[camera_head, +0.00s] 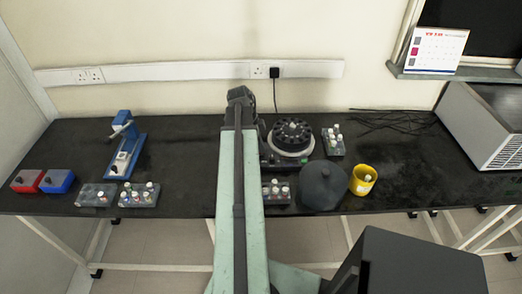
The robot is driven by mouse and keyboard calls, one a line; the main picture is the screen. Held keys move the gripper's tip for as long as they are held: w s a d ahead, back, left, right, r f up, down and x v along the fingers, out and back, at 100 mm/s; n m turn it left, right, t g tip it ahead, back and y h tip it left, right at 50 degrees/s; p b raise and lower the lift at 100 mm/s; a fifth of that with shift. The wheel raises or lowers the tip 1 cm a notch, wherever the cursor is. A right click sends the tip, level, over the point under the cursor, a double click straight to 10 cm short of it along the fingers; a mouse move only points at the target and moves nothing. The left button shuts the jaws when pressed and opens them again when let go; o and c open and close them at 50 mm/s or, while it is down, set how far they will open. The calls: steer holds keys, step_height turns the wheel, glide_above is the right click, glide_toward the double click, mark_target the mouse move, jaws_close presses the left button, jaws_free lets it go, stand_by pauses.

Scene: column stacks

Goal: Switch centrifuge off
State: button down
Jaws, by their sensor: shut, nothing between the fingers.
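The centrifuge (290,151) stands at the middle back of the black bench, just right of my arm. Its dark round rotor shows uncovered inside a pale ring, and its dark base is partly hidden by my arm. Small controls on its front are too small to read, so I cannot tell whether it is on. A black plug (274,72) sits in the wall socket strip above, with a cable running down behind the centrifuge. My gripper (241,97) is at the dark far end of my arm, left of and behind the rotor; its fingers are hard to make out. It appears shut and empty.
A dark round lid (323,186) and yellow cup (362,180) stand front right of the centrifuge. Tube racks (276,192) stand in front and right of it (333,141). A blue device (127,150), more racks and boxes are left. A grey unit (485,125) stands far right.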

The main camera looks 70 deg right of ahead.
steer(key=shift+r, duration=0.1)
step_height(320, 180, up, 5)
steer(key=p, duration=0.5)
